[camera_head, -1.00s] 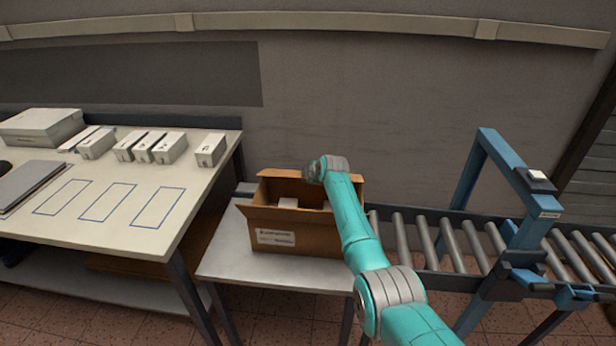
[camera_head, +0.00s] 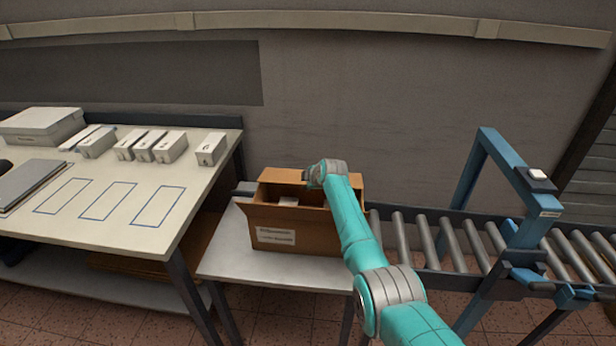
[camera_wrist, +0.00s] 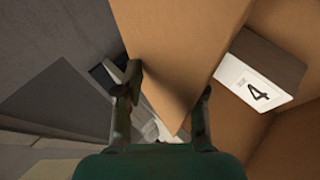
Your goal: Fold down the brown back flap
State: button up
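The open brown carton (camera_head: 315,238) stands on a small table, with a white label on its front. Its brown back flap (camera_head: 285,176) shows along the far side, and it fills the upper middle of the wrist view (camera_wrist: 180,45). My gripper (camera_head: 318,178) is at this flap. In the wrist view my gripper (camera_wrist: 168,92) has its fingers apart, with the flap's corner reaching down between them. I cannot tell whether either finger touches it. A white box marked 4 (camera_wrist: 262,85) lies inside the carton, partly hidden.
The small table (camera_head: 225,255) has bare room left of the carton. A roller conveyor (camera_head: 450,242) with a blue frame (camera_head: 475,165) is to the right. A larger table (camera_head: 140,235) at left holds several white boxes. The wall is close behind.

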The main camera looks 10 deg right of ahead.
jog(key=shift+w+d+r, duration=0.1)
jog(key=shift+r, duration=0.15)
dwell(0.3)
jog(key=s+d+r, duration=0.1)
jog(key=s+r, duration=0.2)
jog(key=s, duration=0.9)
dwell(1.2)
jog(key=shift+r, duration=0.2)
jog(key=v, duration=1.2)
jog(key=shift+d+f, duration=0.1)
jog(key=shift+f, duration=0.1)
